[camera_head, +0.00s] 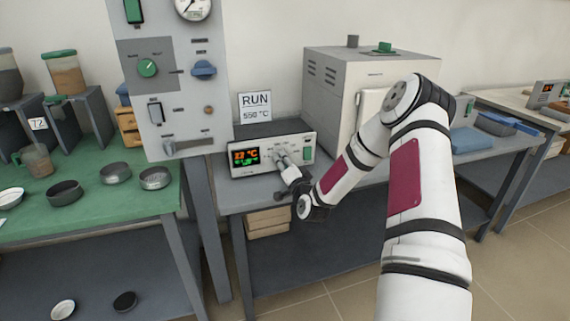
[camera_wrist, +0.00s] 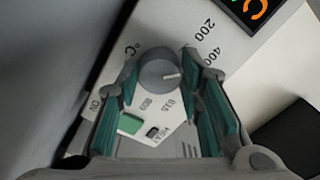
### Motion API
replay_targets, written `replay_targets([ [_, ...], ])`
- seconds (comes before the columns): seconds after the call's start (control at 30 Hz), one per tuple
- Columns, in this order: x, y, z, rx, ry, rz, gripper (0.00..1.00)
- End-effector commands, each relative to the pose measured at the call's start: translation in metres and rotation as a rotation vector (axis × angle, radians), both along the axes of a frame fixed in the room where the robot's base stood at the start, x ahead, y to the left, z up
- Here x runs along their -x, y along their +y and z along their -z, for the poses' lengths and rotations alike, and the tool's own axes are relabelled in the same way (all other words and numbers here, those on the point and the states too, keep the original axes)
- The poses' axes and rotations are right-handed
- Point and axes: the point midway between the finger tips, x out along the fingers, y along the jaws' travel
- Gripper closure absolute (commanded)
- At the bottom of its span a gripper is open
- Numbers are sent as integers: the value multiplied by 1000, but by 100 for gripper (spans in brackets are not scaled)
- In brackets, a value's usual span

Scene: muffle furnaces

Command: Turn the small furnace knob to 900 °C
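The small furnace's control box (camera_head: 300,140) stands on the grey bench, its display (camera_head: 245,156) reading 23 °C in orange above a green line too small to read. My gripper (camera_head: 281,158) is at the box's front, covering the knob in the head view. In the wrist view, the round grey knob (camera_wrist: 158,72) sits between the teal-padded fingers of my gripper (camera_wrist: 160,66). The fingers straddle it, spread apart, with little gap at the tips; firm contact does not show. Its light pointer mark faces right, below the printed 400. Some scale numbers are hidden by the fingers.
A green button (camera_wrist: 130,123) and a small dark switch (camera_wrist: 153,132) sit beside the knob. A RUN 550 °C sign (camera_head: 256,106) stands behind the box. The furnace (camera_head: 335,85) is behind right; a grey control panel (camera_head: 180,110) rises close at left.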

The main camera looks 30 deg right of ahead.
Motion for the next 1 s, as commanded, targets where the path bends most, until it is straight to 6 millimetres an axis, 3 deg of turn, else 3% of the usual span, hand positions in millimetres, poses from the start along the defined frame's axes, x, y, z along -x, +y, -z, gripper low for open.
replay_targets([
  [0.1, 0, 0, 0, 0, 1, 1, 94],
  [0.47, 0, -1, 0, -48, -13, 1, 94],
  [1.0, 1, -1, 0, -464, -132, 3, 94],
])
